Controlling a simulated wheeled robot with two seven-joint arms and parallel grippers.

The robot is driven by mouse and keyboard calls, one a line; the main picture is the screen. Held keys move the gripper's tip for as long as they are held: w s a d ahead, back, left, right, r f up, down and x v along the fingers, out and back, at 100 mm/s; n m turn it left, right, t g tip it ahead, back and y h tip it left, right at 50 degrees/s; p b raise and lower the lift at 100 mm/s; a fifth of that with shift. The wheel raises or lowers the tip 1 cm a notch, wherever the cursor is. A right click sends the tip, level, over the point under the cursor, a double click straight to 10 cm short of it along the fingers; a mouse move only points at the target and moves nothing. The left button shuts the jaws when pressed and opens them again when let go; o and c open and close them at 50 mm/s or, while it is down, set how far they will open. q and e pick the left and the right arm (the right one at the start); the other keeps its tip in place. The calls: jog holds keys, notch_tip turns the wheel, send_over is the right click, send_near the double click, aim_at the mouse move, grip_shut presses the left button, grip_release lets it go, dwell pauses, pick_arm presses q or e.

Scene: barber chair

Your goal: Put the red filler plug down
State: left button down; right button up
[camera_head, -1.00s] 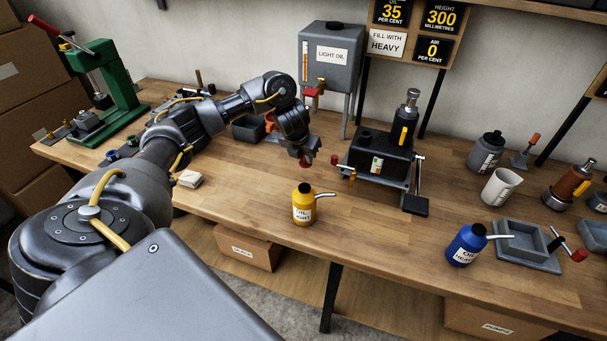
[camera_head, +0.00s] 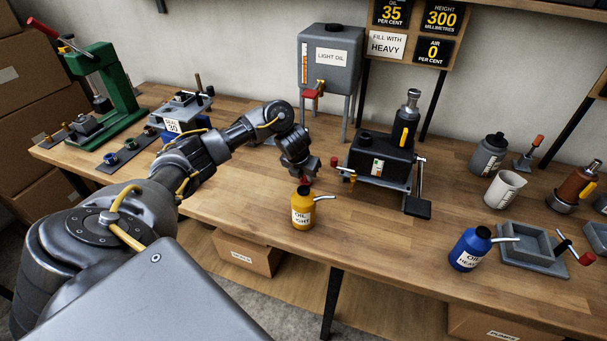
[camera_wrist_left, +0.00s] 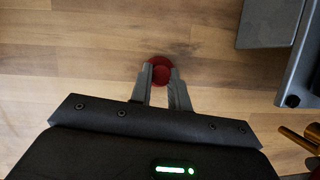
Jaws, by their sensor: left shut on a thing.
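The red filler plug (camera_wrist_left: 159,70) is between the fingertips of my left gripper (camera_wrist_left: 159,76), which is shut on it. In the head view the left gripper (camera_head: 305,180) points down at the bench just behind the yellow oil can, with a bit of the red plug (camera_head: 305,181) showing at its tips. The plug is low over the wood; I cannot tell whether it touches it. The black pump unit (camera_head: 377,155) stands to the right of the gripper. My right gripper is not in view.
The yellow oil can (camera_head: 303,210) stands close in front of the gripper. A blue oil can (camera_head: 468,250) and a grey tray (camera_head: 530,262) are at the right. The light oil tank (camera_head: 330,60) stands behind. Bare wood (camera_head: 240,185) lies left of the gripper.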

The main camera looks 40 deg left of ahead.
pick_arm(q)
jog(key=c, duration=1.3)
grip_release()
jog(key=shift+w+f, duration=0.1)
jog(key=shift+f, duration=0.05)
jog(key=shift+r, duration=0.7)
jog(key=shift+p+v, duration=2.2)
jog(key=shift+v, duration=3.35)
jog(key=shift+f, duration=0.15)
